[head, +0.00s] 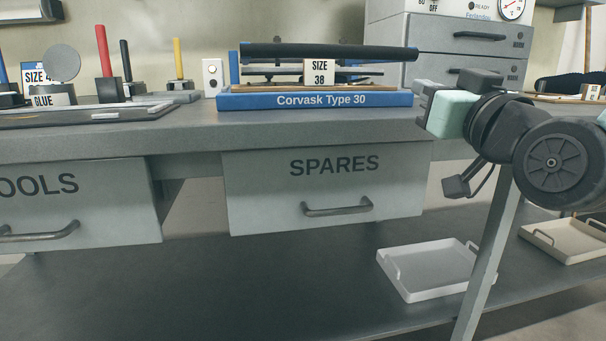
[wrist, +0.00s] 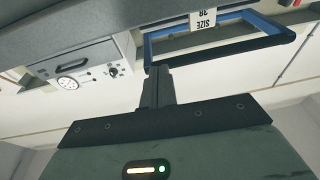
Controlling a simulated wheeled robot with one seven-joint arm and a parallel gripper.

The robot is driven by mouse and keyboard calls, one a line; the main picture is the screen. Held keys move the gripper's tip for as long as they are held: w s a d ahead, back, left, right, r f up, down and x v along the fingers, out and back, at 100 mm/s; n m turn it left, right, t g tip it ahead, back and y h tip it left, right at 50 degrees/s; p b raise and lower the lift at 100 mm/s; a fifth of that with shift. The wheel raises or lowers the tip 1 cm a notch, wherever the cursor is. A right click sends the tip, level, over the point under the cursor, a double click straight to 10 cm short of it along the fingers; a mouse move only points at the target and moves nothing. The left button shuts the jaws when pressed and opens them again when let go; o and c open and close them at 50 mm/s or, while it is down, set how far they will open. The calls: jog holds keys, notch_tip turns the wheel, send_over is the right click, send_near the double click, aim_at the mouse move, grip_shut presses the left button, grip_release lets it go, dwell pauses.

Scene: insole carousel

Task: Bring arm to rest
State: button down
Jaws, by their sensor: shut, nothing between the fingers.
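My gripper (head: 424,104) is at the right in the head view, in front of the bench's front edge and the grey drawer cabinet. Its fingers point left, toward the blue Corvask Type 30 fixture. In the wrist view my gripper's fingers (wrist: 158,85) are together with nothing between them. My arm comes in from the right edge of the head view. The blue fixture (head: 230,101) stands on the bench with a black bar (head: 330,51) across its top and a SIZE 38 card (head: 319,72).
The grey bench top (head: 200,128) runs across the view. Below it are a closed SPARES drawer (head: 260,195) and a closed TOOLS drawer (head: 110,215). Upright tools with red, black and yellow handles stand at left. A white tray (head: 425,285) lies on the lower shelf. The drawer cabinet (head: 430,45) stands behind.

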jog(key=s+a+f+n+g+p, duration=0.1)
jog(key=s+a+f+g, duration=0.25)
jog(key=f, duration=0.25)
jog(key=s+a+f+n+g, duration=0.1)
jog(key=s+a+f+g, duration=0.1)
jog(key=f+g, duration=0.3)
jog(key=s+a+f+n+g+p, duration=0.1)
jog(key=s+a+f+g, duration=0.15)
jog(key=f, duration=0.45)
jog(key=s+d+f+n+g+h+p, duration=0.1)
jog(key=s+d+f+g+h, duration=0.1)
jog(key=s+f+g, duration=0.35)
jog(key=s+d+f+n+g+h, duration=0.1)
jog(key=s+d+f+g+h, duration=0.15)
jog(key=s, duration=0.65)
notch_tip(320, 180, up, 38)
jog(key=p, duration=3.8)
jog(key=shift+s+f+g, duration=0.15)
jog(key=shift+s+g, duration=0.15)
jog(key=shift+g, duration=0.1)
jog(key=shift+d, duration=0.1)
